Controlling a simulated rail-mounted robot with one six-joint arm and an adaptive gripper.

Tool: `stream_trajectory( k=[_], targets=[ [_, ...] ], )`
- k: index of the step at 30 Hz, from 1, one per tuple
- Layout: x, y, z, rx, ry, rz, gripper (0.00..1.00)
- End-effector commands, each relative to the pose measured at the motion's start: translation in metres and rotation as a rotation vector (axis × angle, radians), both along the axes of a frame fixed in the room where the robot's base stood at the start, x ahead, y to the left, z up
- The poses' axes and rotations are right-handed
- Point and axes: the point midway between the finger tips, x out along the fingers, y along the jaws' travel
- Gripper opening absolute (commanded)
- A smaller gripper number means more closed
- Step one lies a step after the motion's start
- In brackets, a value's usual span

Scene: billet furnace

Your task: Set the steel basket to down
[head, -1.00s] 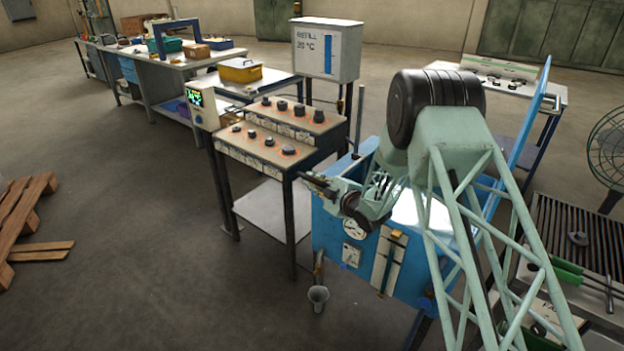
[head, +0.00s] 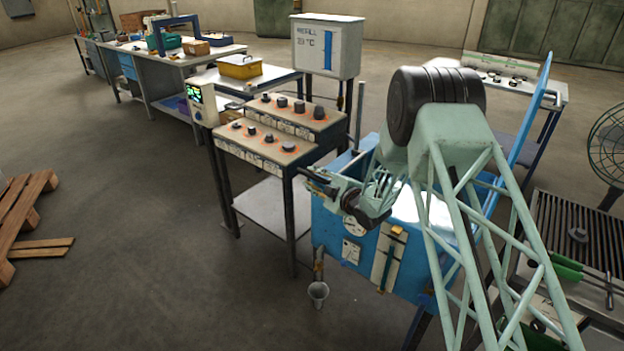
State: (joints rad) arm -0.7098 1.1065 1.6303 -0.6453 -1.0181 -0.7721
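I cannot make out the steel basket; my arm covers much of the blue tank (head: 335,222), and the tank's inside is mostly hidden. On the tank's front, a pale upright slotted plate (head: 388,262) has an orange-yellow handle (head: 397,231) at its upper end. My gripper (head: 318,183) points left beyond the tank's left edge, beside the right end of the two-step billet stand (head: 268,165). Its fingers are small and dark here, so I cannot tell whether they are open or shut, or whether they hold anything.
Several dark billets stand on the stepped stand. A grey cup (head: 318,292) is below the tank's front left corner. A white control box (head: 326,46) stands behind the stand.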

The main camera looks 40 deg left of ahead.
Motion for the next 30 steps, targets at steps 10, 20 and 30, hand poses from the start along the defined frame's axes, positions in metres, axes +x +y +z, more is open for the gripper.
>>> stream_trajectory(
  k=[10, 20, 30],
  targets=[
    [-0.006, -0.020, 0.006, 0.001, 0.000, -0.001, 0.26],
    [-0.020, -0.064, 0.015, -0.001, 0.000, -0.001, 0.26],
    [-0.032, -0.102, 0.023, -0.001, 0.000, 0.000, 0.26]
  ],
)
